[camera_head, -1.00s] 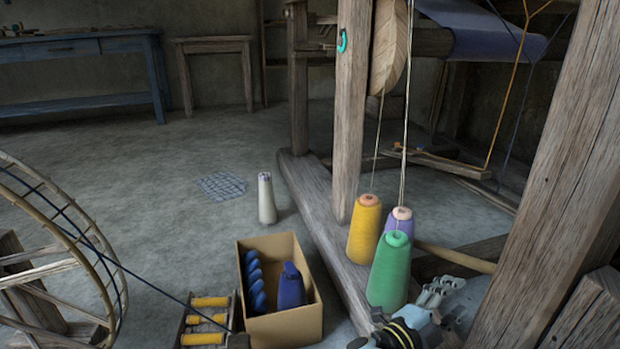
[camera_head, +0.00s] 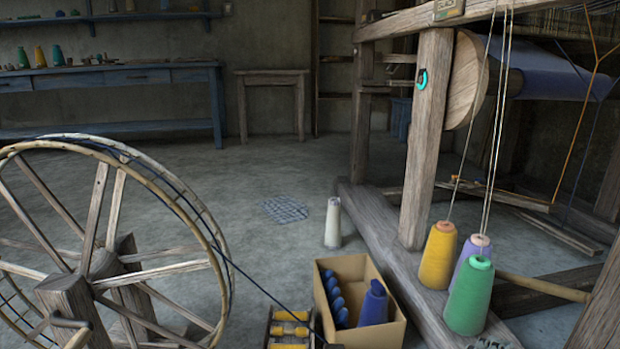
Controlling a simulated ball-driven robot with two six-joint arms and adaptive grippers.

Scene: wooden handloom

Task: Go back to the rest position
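Only a small grey sliver at the bottom edge, in front of the green cone, looks like the tip of my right gripper (camera_head: 489,343). Too little of it shows to tell whether it is open or shut. My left gripper is out of the picture. The green yarn cone (camera_head: 470,297), yellow cone (camera_head: 438,256) and purple cone (camera_head: 470,252) stand together on the loom's base beam, with threads rising from them.
A spinning wheel (camera_head: 100,240) fills the left. A cardboard box (camera_head: 382,335) with blue yarn stands at bottom centre, beside a rack of yellow spools (camera_head: 290,331). A white cone (camera_head: 333,223) stands on the floor. The loom post (camera_head: 425,140) rises at right.

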